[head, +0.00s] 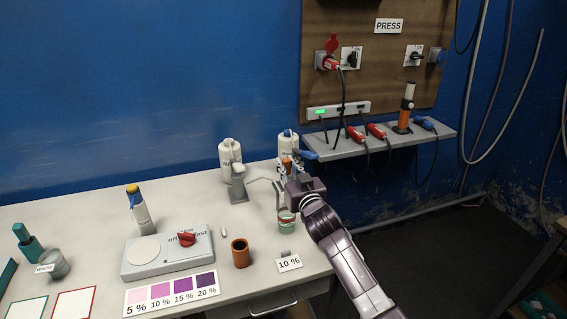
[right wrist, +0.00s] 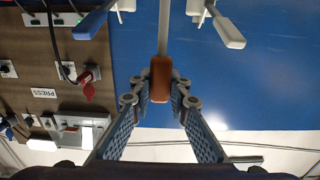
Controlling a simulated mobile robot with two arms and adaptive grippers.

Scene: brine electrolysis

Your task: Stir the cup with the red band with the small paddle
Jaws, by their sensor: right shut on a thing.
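The cup with the red band (head: 287,223) stands near the right edge of the white bench, with pale green contents or wall showing. My right gripper (head: 289,172) is above it, shut on the orange-brown handle of the small paddle. In the right wrist view the handle (right wrist: 161,80) sits between the fingertips (right wrist: 160,100), with a thin grey shaft running away from it. In the head view the shaft points down toward the cup; I cannot tell whether its end is inside. My left gripper is out of view.
A grey dispenser (head: 238,185) and white bottles (head: 230,155) stand close behind and left of the cup. A grey shelf (head: 385,142) juts from the wall at right.

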